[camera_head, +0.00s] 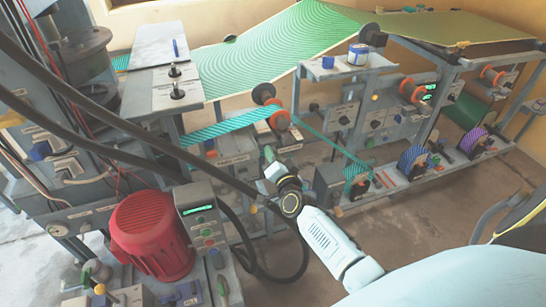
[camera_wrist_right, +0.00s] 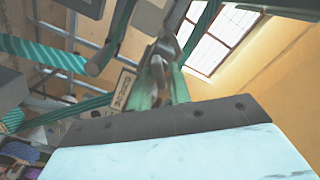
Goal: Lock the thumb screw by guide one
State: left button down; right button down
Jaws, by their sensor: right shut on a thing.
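My right gripper (camera_head: 269,157) reaches up to the frame beside the teal striped web, just right of a small white label plate (camera_head: 236,160). In the right wrist view the gripper (camera_wrist_right: 160,82) is shut on a small, blurred metal part (camera_wrist_right: 157,64), which seems to be the thumb screw. The fingers hide most of it, and I cannot tell how far it is turned. A label plate with dark lettering (camera_wrist_right: 124,90) is just left of the fingers; its words are not readable. My left gripper is not in view.
A red motor (camera_head: 152,236) and a control box (camera_head: 199,217) stand at lower left. Dark cables hang across the left. Open floor (camera_head: 420,225) lies at right.

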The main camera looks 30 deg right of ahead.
jog(key=shift+f+m+b, duration=0.2)
jog(key=shift+m+b, duration=0.75)
jog(key=shift+m, duration=3.25)
jog(key=c, duration=1.5)
grip_release()
jog(key=v, duration=1.3)
jog(key=shift+s+p, duration=0.3)
jog(key=shift+p, duration=0.15)
